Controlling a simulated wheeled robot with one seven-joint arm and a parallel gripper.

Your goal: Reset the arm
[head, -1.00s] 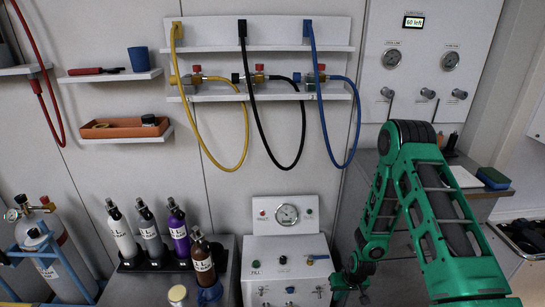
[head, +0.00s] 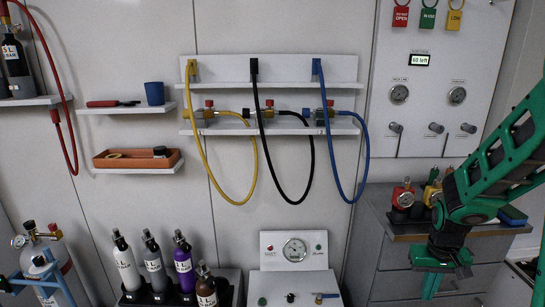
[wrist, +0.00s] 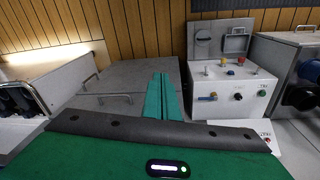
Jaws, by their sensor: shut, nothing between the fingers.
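My green arm comes in from the right edge of the head view and bends down to my gripper (head: 434,286), which points downward in front of the grey drawer cabinet. In the wrist view my gripper's two green fingers (wrist: 160,78) lie side by side, shut with nothing between them. The gripper is apart from the things around it. The far side of the gripper is hidden in the head view.
The fill panel box (head: 292,250) with its gauge stands left of my gripper. Red and yellow fittings (head: 403,196) sit on the grey cabinet (head: 385,255) behind my arm. Several bottles (head: 155,262) stand at lower left. Yellow, black and blue hoses (head: 364,165) hang from the wall rack.

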